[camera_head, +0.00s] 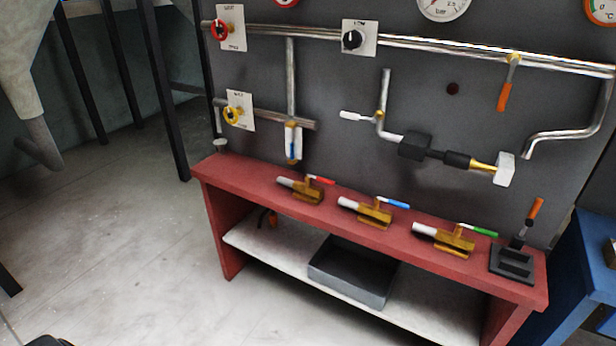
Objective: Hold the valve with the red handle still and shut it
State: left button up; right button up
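The valve with the red handle (304,192) lies on top of the red bench (222,177), the leftmost of three similar valves. It has a brass body with a pale pipe end pointing left. Its red handle (321,180) points right, roughly along the body. Whether it is open or shut inside cannot be told. Neither of my grippers can be made out. A small dark shape shows at the bottom left edge, too cut off to identify.
Valves with a blue handle (373,213) and a green handle (452,241) lie to its right. A black stand with an orange lever (513,260) is at the bench's right end. Pipes and gauges cover the grey wall panel (340,90) behind. The floor (130,250) left of the bench is clear.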

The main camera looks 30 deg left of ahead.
aim_at(326, 181)
jog(key=i+j+u, duration=0.45)
jog(key=i+j, duration=0.6)
jog(key=i+j+z, duration=0.15)
jog(key=j, duration=0.15)
jog(key=i+j+z, duration=0.2)
jog(key=j, duration=0.15)
jog(key=i+j+z, duration=0.15)
jog(key=j, duration=0.15)
